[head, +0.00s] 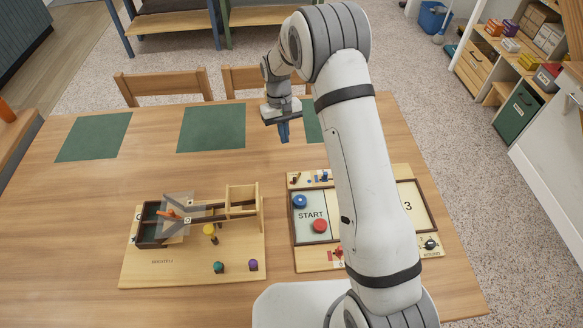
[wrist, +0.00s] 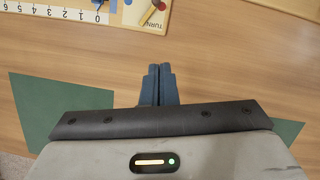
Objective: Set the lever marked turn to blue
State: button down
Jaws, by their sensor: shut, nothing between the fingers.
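The game board (head: 308,262) lies on the table at the right, partly behind my arm. A small lever (head: 295,180) sits at its far left corner. In the wrist view the lever (wrist: 150,13) is at the top edge beside the word TURN, with a red end or mark close to it and a blue spot to its left. My gripper (head: 284,132) is shut and empty above the table, beyond the board's far edge. Its blue fingers also show in the wrist view (wrist: 158,85), apart from the lever.
A number strip (wrist: 60,16) and a blue piece (head: 325,176) are near the lever. Blue (head: 300,201) and red (head: 320,226) discs lie on the START square. A wooden ramp toy (head: 243,208) stands left. Green mats (head: 211,128) lie on the far side; chairs (head: 163,87) stand behind.

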aim_at(297, 176)
jog(key=p+x, duration=0.1)
jog(key=x, duration=0.3)
jog(key=p+x, duration=0.1)
jog(key=x, duration=0.4)
jog(key=shift+s+d+f, duration=0.15)
jog(key=shift+s+f, duration=0.1)
jog(key=shift+s, duration=0.05)
jog(key=s, duration=0.1)
jog(key=s+d+p, duration=0.1)
jog(key=s, duration=0.1)
jog(key=shift+r+p, duration=0.2)
jog(key=shift+p, duration=0.1)
jog(key=shift+s+f, duration=0.1)
jog(key=shift+s, duration=0.1)
